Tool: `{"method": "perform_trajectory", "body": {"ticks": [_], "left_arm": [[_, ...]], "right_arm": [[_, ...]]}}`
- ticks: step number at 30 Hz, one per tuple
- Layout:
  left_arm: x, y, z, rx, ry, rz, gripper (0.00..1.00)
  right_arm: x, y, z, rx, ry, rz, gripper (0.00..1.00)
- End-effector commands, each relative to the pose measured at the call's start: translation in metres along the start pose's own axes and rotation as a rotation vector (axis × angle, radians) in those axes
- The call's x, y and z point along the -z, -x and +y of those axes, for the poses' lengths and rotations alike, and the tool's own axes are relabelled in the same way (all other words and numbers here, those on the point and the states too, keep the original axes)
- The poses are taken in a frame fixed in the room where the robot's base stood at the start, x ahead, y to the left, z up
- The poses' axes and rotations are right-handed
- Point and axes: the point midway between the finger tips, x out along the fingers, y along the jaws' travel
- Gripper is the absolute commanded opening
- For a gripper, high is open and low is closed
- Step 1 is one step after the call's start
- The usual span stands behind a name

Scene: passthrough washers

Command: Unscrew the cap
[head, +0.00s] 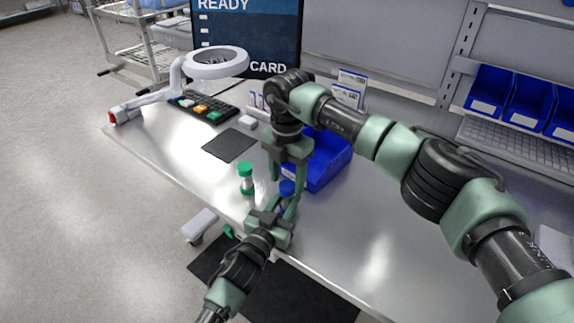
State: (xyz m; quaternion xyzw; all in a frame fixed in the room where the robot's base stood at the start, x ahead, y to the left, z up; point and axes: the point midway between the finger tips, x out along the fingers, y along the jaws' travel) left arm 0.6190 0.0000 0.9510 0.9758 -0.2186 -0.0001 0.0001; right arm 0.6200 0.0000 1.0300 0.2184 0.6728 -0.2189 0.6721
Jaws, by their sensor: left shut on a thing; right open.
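A small container with a blue cap (287,187) shows between my two grippers, most of its body hidden by the fingers. My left gripper (281,211) reaches up from the lower left and is shut on this container, below the cap. My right gripper (286,181) points down from above, open, with its fingers on either side of the blue cap. I cannot tell whether they touch it. A clear tube with a green cap (246,171) stands upright just left of the grippers.
A blue bin (327,168) stands close behind my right gripper. A dark mat (229,145), a keypad (203,107) and a ring lamp (217,64) are at the back left. The table (390,240) is clear at the right front.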

Motion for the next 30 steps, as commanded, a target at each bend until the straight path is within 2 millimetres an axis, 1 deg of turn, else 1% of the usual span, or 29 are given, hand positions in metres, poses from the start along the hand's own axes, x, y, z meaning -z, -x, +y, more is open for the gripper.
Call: {"method": "perform_trajectory", "body": {"ticks": [1, 3, 6, 14, 15, 17, 18, 20, 21, 26, 29, 30], "left_arm": [[0.0, 0.0, 0.0, 0.0, 0.0, 0.0, 0.0], [0.0, 0.0, 0.0, 0.0, 0.0, 0.0, 0.0], [0.0, 0.0, 0.0, 0.0, 0.0, 0.0, 0.0], [0.0, 0.0, 0.0, 0.0, 0.0, 0.0, 0.0], [0.0, 0.0, 0.0, 0.0, 0.0, 0.0, 0.0], [0.0, 0.0, 0.0, 0.0, 0.0, 0.0, 0.0], [0.0, 0.0, 0.0, 0.0, 0.0, 0.0, 0.0], [0.0, 0.0, 0.0, 0.0, 0.0, 0.0, 0.0], [0.0, 0.0, 0.0, 0.0, 0.0, 0.0, 0.0], [0.0, 0.0, 0.0, 0.0, 0.0, 0.0, 0.0], [0.0, 0.0, 0.0, 0.0, 0.0, 0.0, 0.0], [0.0, 0.0, 0.0, 0.0, 0.0, 0.0, 0.0]], "right_arm": [[0.001, -0.006, 0.0, 0.001, 0.0, 0.002, 0.56], [0.0, -0.012, 0.0, 0.0, 0.0, 0.001, 0.56], [0.0, -0.017, 0.0, 0.0, 0.0, -0.001, 0.56], [0.0, -0.018, 0.0, -0.001, 0.0, -0.001, 0.56], [0.0, -0.018, 0.0, -0.001, 0.0, -0.001, 0.5], [0.0, -0.018, 0.0, -0.001, 0.0, 0.0, 0.33], [0.0, -0.018, 0.0, -0.001, 0.0, 0.0, 0.22], [0.0, -0.018, 0.0, -0.001, 0.0, 0.0, 0.06], [0.0, -0.018, 0.0, -0.001, 0.0, 0.0, 0.0], [0.0, -0.018, 0.0, -0.001, 0.013, 0.0, 0.0], [0.0, -0.018, 0.0, -0.001, 0.099, -0.001, 0.0], [0.0, -0.018, 0.0, -0.001, 0.161, -0.001, 0.0]]}}
